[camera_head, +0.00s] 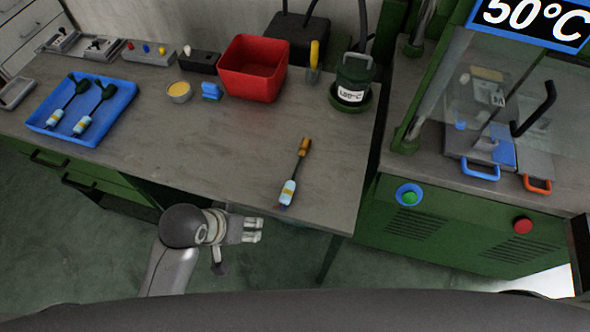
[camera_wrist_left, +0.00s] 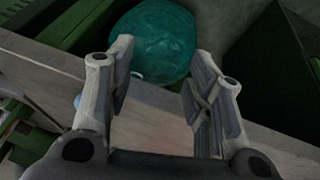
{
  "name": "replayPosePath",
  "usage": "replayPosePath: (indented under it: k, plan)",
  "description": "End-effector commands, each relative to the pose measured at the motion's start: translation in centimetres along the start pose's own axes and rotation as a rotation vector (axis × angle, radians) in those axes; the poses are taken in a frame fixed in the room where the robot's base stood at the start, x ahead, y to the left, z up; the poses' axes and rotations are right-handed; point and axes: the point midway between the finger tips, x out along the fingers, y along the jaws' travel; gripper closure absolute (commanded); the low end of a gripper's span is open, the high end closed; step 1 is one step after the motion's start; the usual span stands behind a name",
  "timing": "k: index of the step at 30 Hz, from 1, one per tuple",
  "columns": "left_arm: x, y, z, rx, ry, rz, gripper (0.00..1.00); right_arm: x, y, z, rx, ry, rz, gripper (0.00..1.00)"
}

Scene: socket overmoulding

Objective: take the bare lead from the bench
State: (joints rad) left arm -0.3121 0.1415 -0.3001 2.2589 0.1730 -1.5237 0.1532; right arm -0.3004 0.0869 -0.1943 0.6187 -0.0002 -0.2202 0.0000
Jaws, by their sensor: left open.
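The bare lead (camera_head: 297,171) lies alone on the bench (camera_head: 220,150) near its front right edge. It has a brown end at the back, a thin dark middle and a white and light blue part towards the front. My left gripper (camera_head: 258,230) is in front of the bench's front edge, to the left of the lead and apart from it. In the left wrist view the gripper (camera_wrist_left: 160,85) has its fingers wide apart with nothing between them. The lead cannot be made out in the left wrist view. My right gripper is not in view.
A blue tray (camera_head: 44,124) with two dark-ended leads stands at the left. A red bin (camera_head: 253,68), a small tin (camera_head: 179,92) and a green pot (camera_head: 352,78) stand at the back. A green press (camera_head: 450,225) stands right. The bench around the lead is clear.

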Motion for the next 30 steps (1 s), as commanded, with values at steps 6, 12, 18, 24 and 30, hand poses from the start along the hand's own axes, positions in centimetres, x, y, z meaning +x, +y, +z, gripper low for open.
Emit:
replayPosePath:
  k: [6,12,18,24,30]
  plan:
    - [-3.1,6.7,-5.0,0.069,0.025,0.152,0.53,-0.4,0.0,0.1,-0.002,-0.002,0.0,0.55]
    - [-3.6,12.1,-8.2,0.144,-0.022,0.251,0.53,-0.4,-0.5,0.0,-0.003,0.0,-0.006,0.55]
    - [-4.1,15.5,-10.0,0.217,-0.12,0.266,0.53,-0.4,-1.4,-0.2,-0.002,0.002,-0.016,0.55]
    - [-4.4,16.0,-11.4,0.252,-0.232,0.181,0.53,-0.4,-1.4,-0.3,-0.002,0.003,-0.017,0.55]
    - [-5.0,13.9,-13.3,0.226,-0.325,0.024,0.53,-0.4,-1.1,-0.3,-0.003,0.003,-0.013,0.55]
